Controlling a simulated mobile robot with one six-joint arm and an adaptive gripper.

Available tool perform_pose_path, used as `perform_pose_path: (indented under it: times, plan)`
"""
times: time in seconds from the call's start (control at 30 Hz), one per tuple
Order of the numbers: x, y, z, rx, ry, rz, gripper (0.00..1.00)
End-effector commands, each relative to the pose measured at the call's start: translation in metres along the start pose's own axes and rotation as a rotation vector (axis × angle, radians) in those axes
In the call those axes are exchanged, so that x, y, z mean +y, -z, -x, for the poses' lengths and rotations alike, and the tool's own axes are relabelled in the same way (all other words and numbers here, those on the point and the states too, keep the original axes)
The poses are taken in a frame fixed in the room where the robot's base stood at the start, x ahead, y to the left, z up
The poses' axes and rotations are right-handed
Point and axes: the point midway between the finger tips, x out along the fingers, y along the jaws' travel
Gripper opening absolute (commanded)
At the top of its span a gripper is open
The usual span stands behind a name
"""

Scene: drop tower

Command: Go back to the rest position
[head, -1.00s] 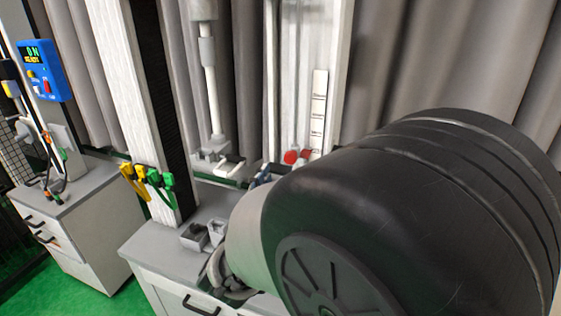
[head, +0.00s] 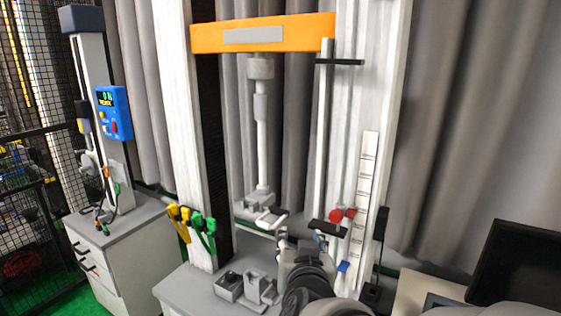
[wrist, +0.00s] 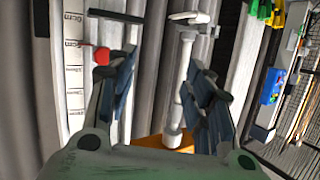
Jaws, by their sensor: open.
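My gripper (wrist: 163,85) is open in the wrist view, with its two dark blue-grey fingers spread apart and nothing held between them. Beyond the gap stand the drop tower's light rod (wrist: 182,85) and its orange crossbeam (wrist: 160,141). In the head view my gripper (head: 301,240) is small and partly hidden by my own wrist, in front of the tower's lower part.
Yellow and green clamps (head: 204,231) hang on the left post. Grey fixture blocks (head: 246,288) sit on the cabinet top (head: 190,288) below. A blue control box (head: 114,112) stands at the left, and a dark monitor (head: 520,270) at the lower right. Curtains hang behind.

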Motion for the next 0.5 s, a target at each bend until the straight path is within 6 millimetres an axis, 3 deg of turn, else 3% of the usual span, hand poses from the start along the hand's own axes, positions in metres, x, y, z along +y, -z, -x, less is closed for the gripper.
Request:
perform_pose_path:
  times: [0.07,0.23,0.5]
  plan:
    - [-0.002,-0.002,0.019,-0.082,0.084,-0.012,0.47]
    - [0.006,-0.032,0.073,-0.309,0.189,0.018,0.47]
    - [0.072,-0.099,0.179,-0.692,0.095,0.094,0.47]
